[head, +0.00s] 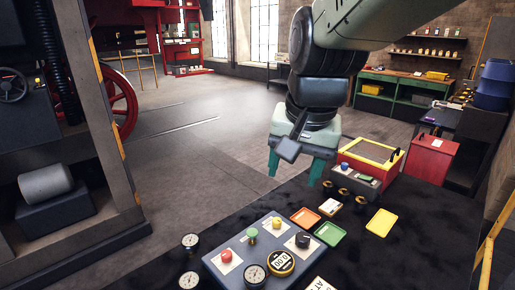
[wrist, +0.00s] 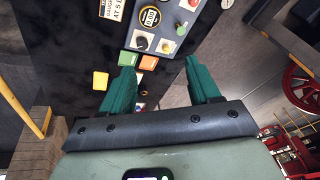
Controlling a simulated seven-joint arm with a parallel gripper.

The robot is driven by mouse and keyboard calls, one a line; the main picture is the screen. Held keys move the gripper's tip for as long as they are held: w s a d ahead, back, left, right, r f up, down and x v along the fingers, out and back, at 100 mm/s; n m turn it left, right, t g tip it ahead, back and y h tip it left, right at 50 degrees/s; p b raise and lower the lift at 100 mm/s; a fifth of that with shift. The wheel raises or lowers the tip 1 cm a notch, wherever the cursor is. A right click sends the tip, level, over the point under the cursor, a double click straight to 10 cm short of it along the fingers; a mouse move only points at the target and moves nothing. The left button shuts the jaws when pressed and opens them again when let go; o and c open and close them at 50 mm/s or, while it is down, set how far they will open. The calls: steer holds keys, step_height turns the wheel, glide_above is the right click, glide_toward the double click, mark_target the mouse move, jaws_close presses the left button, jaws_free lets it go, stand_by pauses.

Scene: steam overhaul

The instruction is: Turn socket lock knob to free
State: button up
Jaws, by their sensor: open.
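No knob label reading "socket lock" can be made out. A grey control panel (head: 235,262) on the dark bench carries a black knob (head: 302,240) on a pale plate, plus red, green and yellow controls. The black knob also shows in the wrist view (wrist: 142,42). A small grey unit further back carries a blue knob (head: 345,167) and a green part. My gripper (head: 293,178) is open and empty, above the bench's far left edge and apart from every knob. In the wrist view, its teal fingers (wrist: 160,64) are spread, with the panel beyond them.
Orange (head: 306,217), green (head: 328,234) and yellow (head: 381,222) trays lie right of the panel. Several small dark posts stand behind them. A red box with a yellow rim (head: 370,155) stands at the back. Round gauges (head: 190,241) sit left of and on the panel.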

steer(key=w+a+f+m+g, duration=0.1)
steer(key=w+a+f, duration=0.3)
steer(key=w+f, duration=0.15)
steer(key=m+g+h, duration=0.1)
steer(key=m+g, duration=0.1)
steer(key=m, duration=0.2)
glide_above(226, 253)
step_height(226, 253, down, 22)
step_height(226, 253, down, 10)
steer(key=shift+c, duration=0.2)
steer(key=c, duration=1)
